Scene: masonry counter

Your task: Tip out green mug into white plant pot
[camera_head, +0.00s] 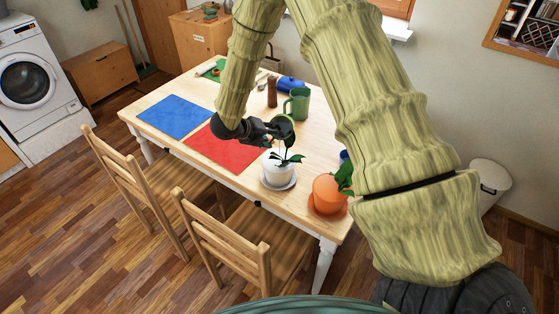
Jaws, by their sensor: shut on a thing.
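My gripper (266,131) is shut on a dark green round vessel, which I take to be the green mug (285,127). It is held in the air by the plant's upper leaves, close above the white plant pot (277,171). The mug seems tilted, but its contents and exact angle cannot be made out. The white pot stands upright on a pale saucer at the table's near side, with a dark-leaved plant in it.
A green handled jug or mug (299,102) stands behind my gripper, near a brown mill (272,92) and a blue item (291,83). An orange pot (327,194) is right of the white one. Red (225,147) and blue (175,116) mats lie left. Chairs (222,238) line the near edge.

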